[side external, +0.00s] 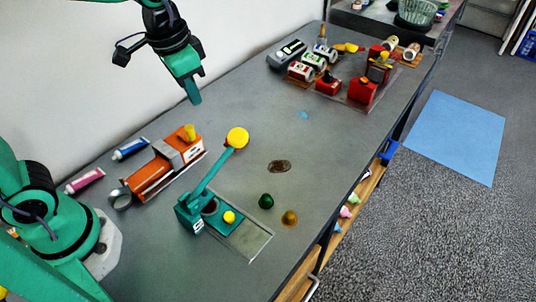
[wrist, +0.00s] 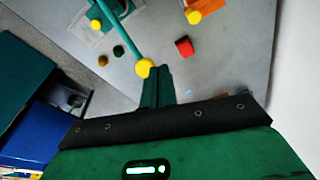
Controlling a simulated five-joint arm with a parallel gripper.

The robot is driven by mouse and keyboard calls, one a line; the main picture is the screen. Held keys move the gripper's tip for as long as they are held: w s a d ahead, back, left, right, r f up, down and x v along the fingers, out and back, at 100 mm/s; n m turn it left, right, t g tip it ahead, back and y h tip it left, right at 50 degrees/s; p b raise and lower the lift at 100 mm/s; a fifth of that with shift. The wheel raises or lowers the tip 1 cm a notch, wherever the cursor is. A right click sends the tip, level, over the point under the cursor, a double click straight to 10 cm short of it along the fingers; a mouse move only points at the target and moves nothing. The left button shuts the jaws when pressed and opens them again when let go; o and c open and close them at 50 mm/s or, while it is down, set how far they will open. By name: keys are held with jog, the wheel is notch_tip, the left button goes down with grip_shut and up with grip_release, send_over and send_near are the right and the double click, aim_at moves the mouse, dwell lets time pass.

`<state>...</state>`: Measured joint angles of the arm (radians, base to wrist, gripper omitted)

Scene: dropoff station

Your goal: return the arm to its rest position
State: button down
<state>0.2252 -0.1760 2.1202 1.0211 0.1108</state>
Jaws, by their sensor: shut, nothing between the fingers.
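My gripper (side external: 194,97) hangs above the grey table near the wall, pointing down. Its fingers are together with nothing between them. In the wrist view the closed fingers (wrist: 158,88) show at the centre, over the table. The green arm-like lever with a yellow ball (side external: 237,138) stands on the table below and in front of my gripper, apart from it in the side view. The yellow ball also shows in the wrist view (wrist: 145,67), just beyond the fingertips. No separate rest cradle can be made out.
Small green and yellow blobs (side external: 266,201) lie near the front edge. The middle of the table is mostly clear.

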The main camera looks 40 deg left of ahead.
jog(key=s+a+r+n+t, duration=0.1)
jog(key=s+a+n+t, duration=0.2)
jog(key=s+a, duration=0.4)
jog(key=shift+s+a+r+n+t, duration=0.2)
jog(key=shift+s+n+t, duration=0.15)
jog(key=shift+s, duration=1.1)
